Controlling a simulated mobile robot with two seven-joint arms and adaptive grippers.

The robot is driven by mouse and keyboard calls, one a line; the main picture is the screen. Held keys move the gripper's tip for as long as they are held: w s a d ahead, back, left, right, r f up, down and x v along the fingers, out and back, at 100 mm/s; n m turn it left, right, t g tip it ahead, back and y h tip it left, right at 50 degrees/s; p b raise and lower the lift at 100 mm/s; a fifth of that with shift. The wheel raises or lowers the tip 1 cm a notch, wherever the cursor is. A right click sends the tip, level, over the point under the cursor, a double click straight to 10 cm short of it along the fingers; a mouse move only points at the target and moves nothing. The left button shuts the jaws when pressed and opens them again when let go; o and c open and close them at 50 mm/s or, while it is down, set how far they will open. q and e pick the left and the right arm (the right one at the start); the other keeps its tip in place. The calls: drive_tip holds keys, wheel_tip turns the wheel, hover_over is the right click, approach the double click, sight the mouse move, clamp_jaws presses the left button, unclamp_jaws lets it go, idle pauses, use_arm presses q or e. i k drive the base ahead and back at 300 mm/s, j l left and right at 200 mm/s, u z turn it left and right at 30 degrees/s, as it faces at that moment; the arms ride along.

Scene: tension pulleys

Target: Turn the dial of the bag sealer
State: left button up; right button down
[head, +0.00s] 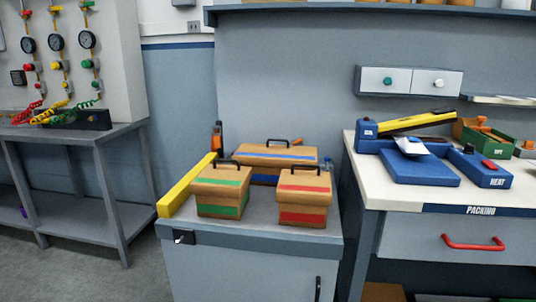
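The blue bag sealer (419,164) sits on the white packing counter at the right. Its yellow-and-black sealing arm (417,122) is raised at the back. A white bag (411,145) lies at its rear middle. A light mark shows on the blue block at the rear left. Neither of my grippers is in view.
The packing counter (440,200) has a drawer with a red handle (474,243). A lower grey cabinet (250,241) holds brown boxes and a yellow bar (187,186). Floor (130,280) shows at the left.

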sight(469, 149)
drive_tip(key=z, duration=1.35)
drive_tip(key=i+l+u, duration=0.15)
drive_tip(key=i+l, duration=0.45)
